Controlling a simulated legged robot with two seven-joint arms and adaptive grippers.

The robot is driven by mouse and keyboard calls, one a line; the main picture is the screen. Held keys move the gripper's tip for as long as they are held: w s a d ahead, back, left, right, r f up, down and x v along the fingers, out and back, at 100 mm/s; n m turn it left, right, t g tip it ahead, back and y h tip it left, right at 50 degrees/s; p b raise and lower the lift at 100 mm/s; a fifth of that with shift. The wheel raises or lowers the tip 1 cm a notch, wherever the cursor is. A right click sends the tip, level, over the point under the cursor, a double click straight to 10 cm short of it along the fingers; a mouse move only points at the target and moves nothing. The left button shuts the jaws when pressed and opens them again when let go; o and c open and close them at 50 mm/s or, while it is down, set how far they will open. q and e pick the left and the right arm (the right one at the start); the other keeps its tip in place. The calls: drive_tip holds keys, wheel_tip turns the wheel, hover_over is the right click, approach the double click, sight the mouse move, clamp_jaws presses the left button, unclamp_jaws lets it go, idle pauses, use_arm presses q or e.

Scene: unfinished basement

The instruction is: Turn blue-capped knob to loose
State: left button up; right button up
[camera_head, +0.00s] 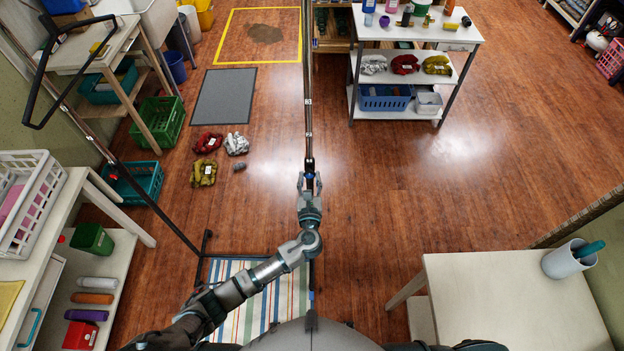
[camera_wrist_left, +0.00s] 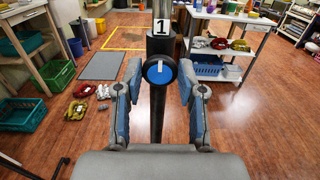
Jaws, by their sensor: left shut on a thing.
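The blue-capped knob (camera_wrist_left: 159,71) sits on a dark collar of an upright pole (camera_wrist_left: 157,115). Its round blue face has a short white line that stands close to upright, and a white label with a "1" is just above it. My left gripper (camera_wrist_left: 161,75) has one fingertip on each side of the knob and is shut on it. In the head view the knob (camera_head: 309,176) is a small blue spot at the end of my left gripper (camera_head: 309,183), largely hidden by the fingers. My right gripper is not in view.
The pole belongs to a tall stand whose foot is near a striped mat (camera_head: 242,318). A white table (camera_head: 510,300) is at front right, a white shelf (camera_head: 75,250) at left. Sacks (camera_head: 204,172) lie on the floor. A stocked cart (camera_head: 455,40) stands behind; the right floor is clear.

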use_arm(q)
drive_tip(key=shift+s+a+f+n, duration=0.1)
drive_tip(key=shift+a+n, duration=0.4)
drive_tip(key=shift+n, duration=0.1)
drive_tip(key=shift+n+b, duration=0.3)
drive_tip(key=shift+n, duration=0.1)
drive_tip(key=shift+d+n+b, duration=0.35)
drive_tip(key=shift+d+n, duration=0.05)
drive_tip(key=shift+n, duration=0.6)
drive_tip(key=shift+a+n, duration=0.15)
drive_tip(key=shift+n, duration=0.55)
drive_tip(key=shift+a+f+n+b, duration=0.1)
drive_tip(key=shift+a+n+b, duration=0.05)
drive_tip(key=shift+n+b, duration=0.25)
drive_tip(key=shift+n, duration=0.4)
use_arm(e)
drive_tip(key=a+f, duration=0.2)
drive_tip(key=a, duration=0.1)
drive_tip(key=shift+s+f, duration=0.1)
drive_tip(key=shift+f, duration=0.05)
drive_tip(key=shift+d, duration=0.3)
